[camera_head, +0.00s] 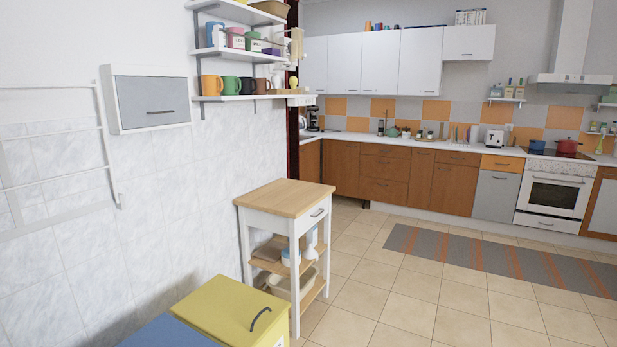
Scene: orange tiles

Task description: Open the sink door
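My gripper is not in view. No sink basin can be made out, so I cannot tell which door is the sink door. Brown lower cabinet doors (453,187) run along the back wall under the white countertop (430,149), and all look shut. A grey-fronted door (494,196) under an orange drawer (502,163) is also shut. More brown cabinet front (309,162) shows at the left corner, partly hidden by the wall and shelves.
A wooden-topped trolley (285,196) and a yellow bin (232,311) stand along the left wall, with a blue-topped one (165,333) beside it. A striped rug (500,262) lies before the white oven (553,194). The tiled floor (390,290) in the middle is clear.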

